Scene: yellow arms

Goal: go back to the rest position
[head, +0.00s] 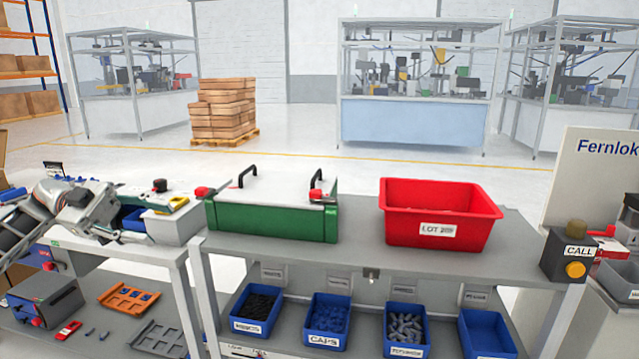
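What looks like my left gripper (98,212) is at the left side of the head view, a grey metallic shape coming in from the left edge. It is over or in front of the left workbench, close to a blue bin and a light grey box. Its fingers are small and blend with the things behind them, so I cannot tell whether they are open or hold anything. My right gripper is not in view.
A green case (272,222) with black handles and a red bin (438,212) marked LOT stand on the grey table (350,258). Several blue bins (327,322) sit on the shelf below. A CALL box (570,256) is at the right. Floor behind the table is open.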

